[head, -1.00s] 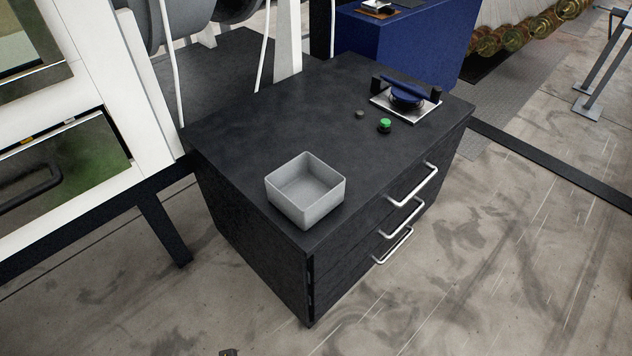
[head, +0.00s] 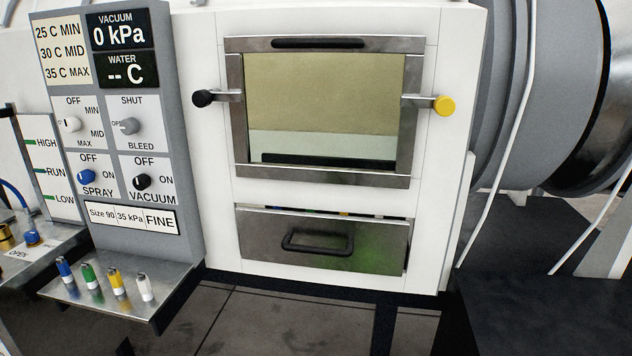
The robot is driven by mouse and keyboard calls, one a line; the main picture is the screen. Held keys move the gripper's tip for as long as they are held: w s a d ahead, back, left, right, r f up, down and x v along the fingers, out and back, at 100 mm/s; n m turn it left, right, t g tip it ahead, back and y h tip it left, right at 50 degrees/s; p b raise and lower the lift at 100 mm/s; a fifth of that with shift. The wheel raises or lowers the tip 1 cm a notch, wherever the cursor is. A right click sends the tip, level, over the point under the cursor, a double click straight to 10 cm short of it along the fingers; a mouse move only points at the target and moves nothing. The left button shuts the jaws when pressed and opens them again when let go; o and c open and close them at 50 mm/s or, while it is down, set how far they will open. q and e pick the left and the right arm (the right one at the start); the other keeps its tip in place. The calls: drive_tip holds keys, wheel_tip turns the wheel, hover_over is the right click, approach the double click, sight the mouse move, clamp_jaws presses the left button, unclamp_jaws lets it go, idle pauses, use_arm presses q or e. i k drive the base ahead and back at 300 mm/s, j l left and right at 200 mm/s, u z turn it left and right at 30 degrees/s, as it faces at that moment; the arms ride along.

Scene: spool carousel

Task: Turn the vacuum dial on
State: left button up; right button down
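The vacuum dial (head: 142,181) is a black knob at the lower right of the grey control panel (head: 178,110), in the head view. OFF is printed above it, ON to its right and VACUUM below. Its pointer seems to point up toward OFF, though it is small. The vacuum display (head: 118,34) at the top of the panel reads 0 kPa. Neither of my grippers shows in the head view.
A blue spray dial (head: 87,177), a white dial (head: 71,125) and a grey bleed dial (head: 130,125) sit close by. A shelf (head: 180,277) with several coloured pegs juts out below. A windowed door (head: 320,105) and a drawer (head: 322,240) are to the right.

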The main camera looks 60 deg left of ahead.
sight(141, 182)
drive_tip(key=u, duration=2.95)
